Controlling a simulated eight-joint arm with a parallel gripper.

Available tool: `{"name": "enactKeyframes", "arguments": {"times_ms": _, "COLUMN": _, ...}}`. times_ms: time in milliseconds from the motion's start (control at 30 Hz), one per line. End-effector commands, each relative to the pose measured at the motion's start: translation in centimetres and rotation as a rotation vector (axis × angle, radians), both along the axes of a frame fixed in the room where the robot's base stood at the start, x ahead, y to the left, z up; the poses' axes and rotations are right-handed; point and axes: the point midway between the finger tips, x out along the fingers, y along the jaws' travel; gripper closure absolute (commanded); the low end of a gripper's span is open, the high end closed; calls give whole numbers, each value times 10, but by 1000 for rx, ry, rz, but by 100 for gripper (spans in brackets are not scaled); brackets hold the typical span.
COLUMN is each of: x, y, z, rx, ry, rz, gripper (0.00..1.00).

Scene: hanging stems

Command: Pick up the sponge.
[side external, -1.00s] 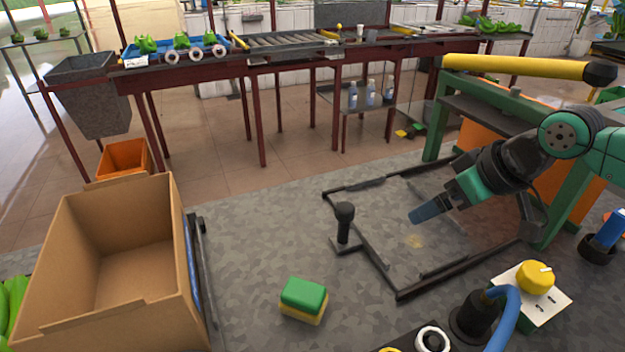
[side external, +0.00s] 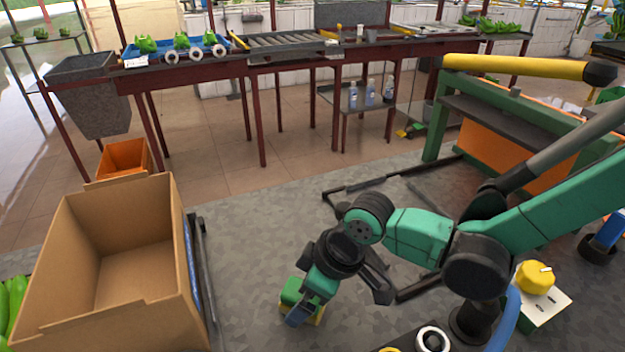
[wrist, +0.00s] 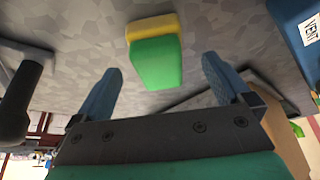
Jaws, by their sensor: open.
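The sponge (wrist: 155,60), green on one face with a yellow layer, lies on the grey floor. In the wrist view it is ahead of my gripper (wrist: 162,85), roughly between the lines of the two blue fingers, beyond their tips. The fingers are apart with nothing between them. In the side view my gripper (side external: 299,315) is low over the sponge (side external: 290,291) and hides most of it; only green and yellow edges show. Whether the fingers touch the sponge is hard to tell there.
An open cardboard box (side external: 62,229) stands to the left. A white box with a yellow knob (side external: 534,279) and a white ring (side external: 433,340) are at lower right.

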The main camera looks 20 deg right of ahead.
Motion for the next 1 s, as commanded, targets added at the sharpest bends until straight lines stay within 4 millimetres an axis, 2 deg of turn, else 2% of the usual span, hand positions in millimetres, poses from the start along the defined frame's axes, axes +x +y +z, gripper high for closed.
{"name": "enactKeyframes", "arguments": {"times_ms": 233, "x": 6, "y": 5, "z": -18, "rx": 0, "ry": 0, "rz": -1, "gripper": 3}}
{"name": "enactKeyframes", "arguments": {"times_ms": 567, "x": 6, "y": 6, "z": -21, "rx": 0, "ry": 0, "rz": -1, "gripper": 3}}
{"name": "enactKeyframes", "arguments": {"times_ms": 667, "x": 6, "y": 6, "z": -21, "rx": 0, "ry": 0, "rz": -1, "gripper": 28}}
{"name": "enactKeyframes", "arguments": {"times_ms": 900, "x": 6, "y": 6, "z": -21, "rx": 0, "ry": 0, "rz": -2, "gripper": 96}}
{"name": "enactKeyframes", "arguments": {"times_ms": 1000, "x": 6, "y": 6, "z": -21, "rx": 0, "ry": 0, "rz": -2, "gripper": 99}}
